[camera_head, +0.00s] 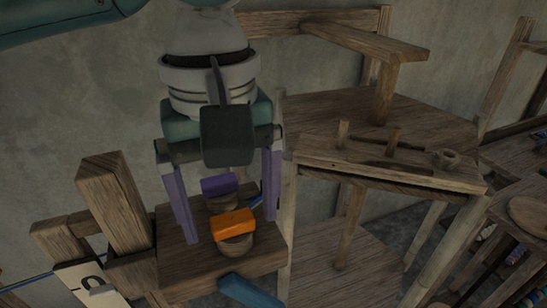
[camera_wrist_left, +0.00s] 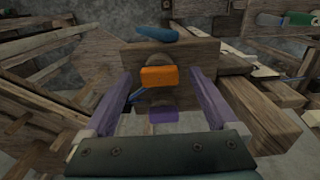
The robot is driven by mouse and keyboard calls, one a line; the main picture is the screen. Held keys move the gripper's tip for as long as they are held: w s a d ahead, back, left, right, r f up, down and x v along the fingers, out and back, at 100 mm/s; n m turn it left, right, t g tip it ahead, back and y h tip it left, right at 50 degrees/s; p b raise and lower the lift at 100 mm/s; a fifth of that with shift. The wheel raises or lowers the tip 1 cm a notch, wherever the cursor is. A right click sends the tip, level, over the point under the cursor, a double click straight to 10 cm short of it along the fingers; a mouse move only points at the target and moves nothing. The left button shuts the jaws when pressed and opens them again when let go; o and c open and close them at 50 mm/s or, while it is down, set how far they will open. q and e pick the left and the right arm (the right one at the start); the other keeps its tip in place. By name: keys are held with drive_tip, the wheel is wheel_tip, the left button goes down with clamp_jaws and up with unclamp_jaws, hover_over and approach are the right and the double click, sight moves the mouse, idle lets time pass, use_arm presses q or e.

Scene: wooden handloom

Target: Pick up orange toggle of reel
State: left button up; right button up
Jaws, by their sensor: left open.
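The orange toggle (camera_head: 233,223) sits on a round wooden base on the small wooden board (camera_head: 180,272) in the head view. It also shows in the left wrist view (camera_wrist_left: 159,76), centred between the fingers. A purple toggle (camera_head: 218,186) sits just behind it in the head view and shows below it in the wrist view (camera_wrist_left: 163,115). My left gripper (camera_head: 232,225) is open, its two purple fingers pointing down on either side of the toggles. I see a gap between each finger and the orange toggle. My right gripper is not in view.
A blue handle (camera_head: 248,292) sticks out at the board's front edge. A thick wooden post (camera_head: 115,203) stands close to the left of the gripper. A wooden bench (camera_head: 390,165) with pegs stands to the right.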

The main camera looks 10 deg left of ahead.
use_arm(q)
drive_tip(key=c, duration=1.4)
drive_tip(key=shift+r, duration=0.1)
wheel_tip(320, 180, up, 10)
drive_tip(key=b, duration=0.2)
wheel_tip(320, 180, up, 10)
drive_tip(key=p, duration=0.1)
hover_over(233, 217)
drive_tip(key=shift+s, duration=0.1)
